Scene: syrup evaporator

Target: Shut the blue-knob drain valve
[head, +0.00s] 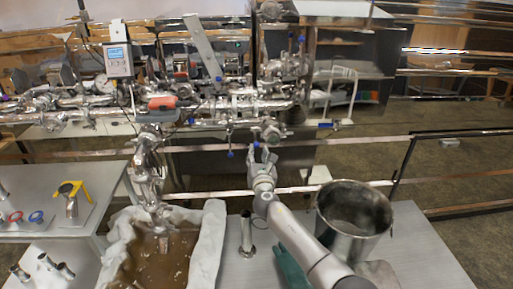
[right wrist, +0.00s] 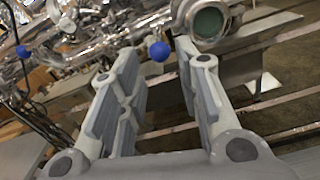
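Several small blue knobs sit on the steel pipework. One blue knob (head: 256,144) is right at my right gripper (head: 263,153), below a pipe fitting. In the right wrist view this blue knob (right wrist: 159,51) shows just beyond and between the fingertips of my right gripper (right wrist: 150,62). The fingers are apart, with a clear gap and nothing held. I cannot tell whether the knob touches a finger. Another blue knob (head: 230,154) hangs to the left; a blue knob (right wrist: 22,51) also shows at the wrist view's left. My left gripper is out of view.
A steel bucket (head: 353,218) stands on the table right of my right arm. A tub with a white liner (head: 207,246) holds brown liquid at the left. A steel cylinder (head: 247,236) stands between them. A green-ended pipe (right wrist: 207,22) is close to the right finger.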

